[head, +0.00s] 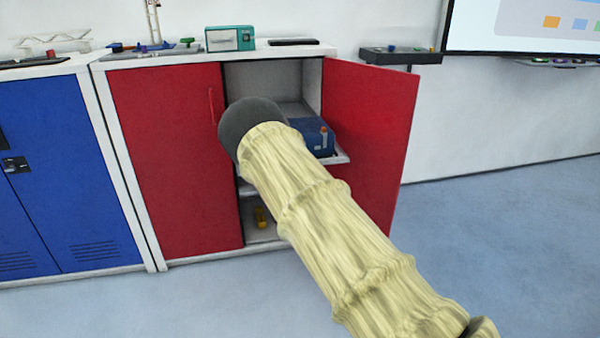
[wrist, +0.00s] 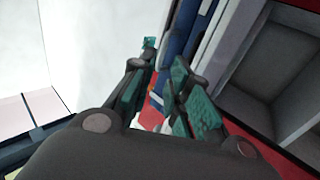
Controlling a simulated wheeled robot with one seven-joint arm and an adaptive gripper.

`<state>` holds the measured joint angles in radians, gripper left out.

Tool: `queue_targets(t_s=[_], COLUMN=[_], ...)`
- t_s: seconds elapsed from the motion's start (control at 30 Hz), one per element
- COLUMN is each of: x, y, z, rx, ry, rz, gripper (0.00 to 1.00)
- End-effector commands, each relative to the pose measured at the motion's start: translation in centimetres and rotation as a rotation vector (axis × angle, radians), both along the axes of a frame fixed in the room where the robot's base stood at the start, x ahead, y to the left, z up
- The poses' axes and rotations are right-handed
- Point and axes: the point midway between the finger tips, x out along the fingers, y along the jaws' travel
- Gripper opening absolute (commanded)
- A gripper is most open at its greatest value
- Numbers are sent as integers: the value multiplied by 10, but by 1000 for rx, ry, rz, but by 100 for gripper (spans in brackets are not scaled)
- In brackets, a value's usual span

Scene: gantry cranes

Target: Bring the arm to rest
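My arm wears a pale yellow ribbed sleeve and reaches from the lower right up to the red cabinet (head: 170,150) in the head view. Its dark rounded end lies in front of the cabinet opening. My gripper is hidden behind that end in the head view. In the wrist view my gripper (wrist: 164,57) shows two teal-padded fingers, apart, with a gap between them. Nothing is visibly held; small patches of orange, white and red show behind the gap.
The cabinet's right door (head: 370,130) stands open. A teal device (head: 230,39) stands on top. A blue cabinet (head: 65,170) is at left. Floor at right (head: 500,240) is clear.

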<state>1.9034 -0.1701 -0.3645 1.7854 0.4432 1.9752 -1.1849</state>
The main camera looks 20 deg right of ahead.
Motion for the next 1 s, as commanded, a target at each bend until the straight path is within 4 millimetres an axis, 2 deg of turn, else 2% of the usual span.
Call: queue_targets(t_s=[0.4,0.47,0.53,0.67,0.77,0.87,1.0], x=[0,-1,-4,-20,-41,-68,-117], y=[0,-1,-4,-13,-17,-17,-10], z=[-1,-6,-20,-73,-126,-177,-242], rx=[2,14,54,200,357,516,738], ry=[2,17,60,214,364,503,683], rz=[0,2,9,30,40,37,9], gripper=[18,18,18,18,18,18,18])
